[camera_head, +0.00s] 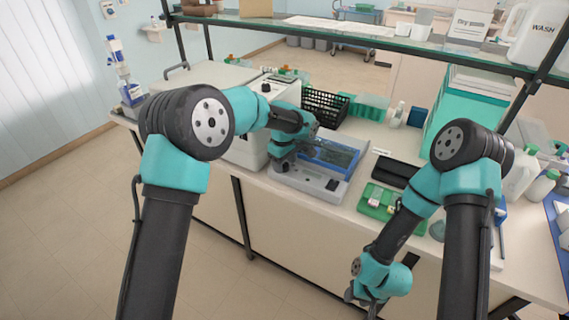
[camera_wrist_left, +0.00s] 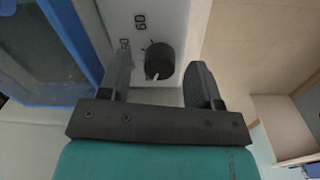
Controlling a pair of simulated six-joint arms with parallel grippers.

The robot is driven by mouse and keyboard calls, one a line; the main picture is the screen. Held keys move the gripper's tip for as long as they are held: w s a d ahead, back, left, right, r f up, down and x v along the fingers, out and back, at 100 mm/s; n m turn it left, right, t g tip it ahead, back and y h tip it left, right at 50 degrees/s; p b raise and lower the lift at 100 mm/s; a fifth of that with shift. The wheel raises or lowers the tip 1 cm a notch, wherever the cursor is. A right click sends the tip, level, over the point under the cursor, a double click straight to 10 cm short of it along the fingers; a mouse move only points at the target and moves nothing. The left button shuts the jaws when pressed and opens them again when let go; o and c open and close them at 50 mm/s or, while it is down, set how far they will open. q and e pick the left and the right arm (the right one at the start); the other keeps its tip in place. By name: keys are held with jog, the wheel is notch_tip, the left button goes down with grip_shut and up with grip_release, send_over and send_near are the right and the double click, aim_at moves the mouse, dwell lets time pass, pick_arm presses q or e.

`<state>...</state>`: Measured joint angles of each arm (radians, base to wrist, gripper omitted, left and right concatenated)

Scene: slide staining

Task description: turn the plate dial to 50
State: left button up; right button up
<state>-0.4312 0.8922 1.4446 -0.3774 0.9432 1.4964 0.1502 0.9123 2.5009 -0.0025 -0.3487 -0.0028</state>
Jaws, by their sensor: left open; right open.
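The plate device (camera_head: 310,182), a grey box with a blue-framed window, stands on the bench in the head view. Its black dial (camera_wrist_left: 159,61) shows in the left wrist view, with a white pointer mark on its lower left side. Printed numbers 60 and, partly covered by a finger, apparently 50 lie above and left of it. My left gripper (camera_head: 283,164) is over the device's left front; in the wrist view its open fingers (camera_wrist_left: 160,72) stand either side of the dial, with gaps. In the head view I cannot make out the dial. My right gripper (camera_head: 363,300) is open and empty, low before the bench.
A white machine (camera_head: 246,150) stands left of the device. A black basket (camera_head: 325,104) is behind it. A green tray (camera_head: 377,201) and a black case (camera_head: 396,172) lie to its right. A glass shelf (camera_head: 350,35) crosses above the bench.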

pick_arm(q)
jog(key=shift+f, duration=0.25)
jog(key=c, duration=0.9)
jog(key=shift+c, duration=0.2)
